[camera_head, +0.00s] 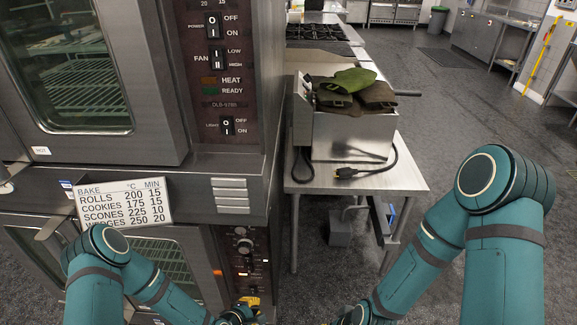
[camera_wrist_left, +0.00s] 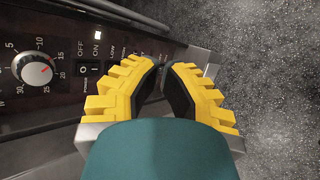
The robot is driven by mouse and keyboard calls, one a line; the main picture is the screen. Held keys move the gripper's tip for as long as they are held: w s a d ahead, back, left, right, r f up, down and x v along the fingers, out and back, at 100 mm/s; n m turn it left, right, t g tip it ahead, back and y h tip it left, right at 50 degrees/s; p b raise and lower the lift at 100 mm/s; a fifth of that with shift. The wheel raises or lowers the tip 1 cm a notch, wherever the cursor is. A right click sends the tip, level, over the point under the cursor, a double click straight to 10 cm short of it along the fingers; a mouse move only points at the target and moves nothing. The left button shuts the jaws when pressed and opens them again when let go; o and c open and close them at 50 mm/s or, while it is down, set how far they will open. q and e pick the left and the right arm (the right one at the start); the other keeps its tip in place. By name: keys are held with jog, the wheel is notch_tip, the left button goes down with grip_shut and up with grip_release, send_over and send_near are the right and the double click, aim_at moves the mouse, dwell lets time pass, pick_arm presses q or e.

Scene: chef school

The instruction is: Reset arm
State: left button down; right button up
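My left gripper (camera_head: 246,306) is at the bottom edge of the head view, low in front of the lower oven's control panel. In the left wrist view its yellow fingers with black pads (camera_wrist_left: 162,70) lean together with their tips meeting or nearly so, and nothing shows between them. They are close to the panel with the dial (camera_wrist_left: 33,69) and switches; I cannot tell whether they touch it. My right arm (camera_head: 440,235) comes in from the right and bends down to the bottom edge. Only a dark bit of its end (camera_head: 352,316) shows, and its fingers are hidden.
The stacked steel ovens (camera_head: 100,150) stand close on the left, with a baking-times sign (camera_head: 122,203). A steel table (camera_head: 385,181) carries a fryer (camera_head: 352,137), green and brown cloths (camera_head: 350,90) and a black cord (camera_head: 370,172). Open floor (camera_head: 450,110) lies to the right.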

pick_arm(q)
jog(key=s+r+m+g+y, duration=0.1)
jog(key=s+r+m+g, duration=0.6)
jog(key=s+r+m, duration=0.4)
jog(key=s+m, duration=0.2)
jog(key=m, duration=0.2)
jog(key=shift+s+d, duration=0.25)
jog(key=shift+d, duration=0.05)
